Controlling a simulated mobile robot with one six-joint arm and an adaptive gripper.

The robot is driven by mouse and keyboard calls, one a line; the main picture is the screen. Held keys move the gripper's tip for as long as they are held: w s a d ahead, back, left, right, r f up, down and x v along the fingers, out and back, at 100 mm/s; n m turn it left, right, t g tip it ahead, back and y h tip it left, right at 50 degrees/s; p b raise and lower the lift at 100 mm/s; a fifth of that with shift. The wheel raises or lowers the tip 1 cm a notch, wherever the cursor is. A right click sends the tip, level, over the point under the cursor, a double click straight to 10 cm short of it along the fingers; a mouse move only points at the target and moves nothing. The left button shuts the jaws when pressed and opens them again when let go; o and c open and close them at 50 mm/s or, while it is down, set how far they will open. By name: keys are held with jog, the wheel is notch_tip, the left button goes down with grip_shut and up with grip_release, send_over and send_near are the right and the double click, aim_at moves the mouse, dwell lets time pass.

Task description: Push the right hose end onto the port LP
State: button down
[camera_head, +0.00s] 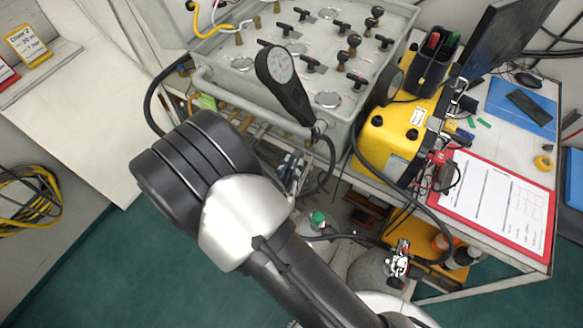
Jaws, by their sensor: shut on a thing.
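The grey air panel (345,48) stands at the top middle, with several black valve handles, brass fittings and round gauges. A yellow hose (212,28) and a white hose run in at its upper left edge, near brass fittings (238,39). I cannot tell which fitting is the port LP, nor pick out the right hose end for certain. Black hoses hang at the panel's left side (152,98) and below its front (331,168). My arm's dark wrist and silver joint cover the area below the panel's left front. My gripper is hidden behind them.
A black-cased gauge (281,70) leans over the panel front. A yellow case (396,133) with black hoses stands to the right, beside a red clipboard (495,203). Gas cylinders (374,271) stand below. A bare bench (95,130) lies to the left.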

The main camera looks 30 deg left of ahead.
jog(key=s, duration=0.5)
jog(key=shift+a, duration=0.25)
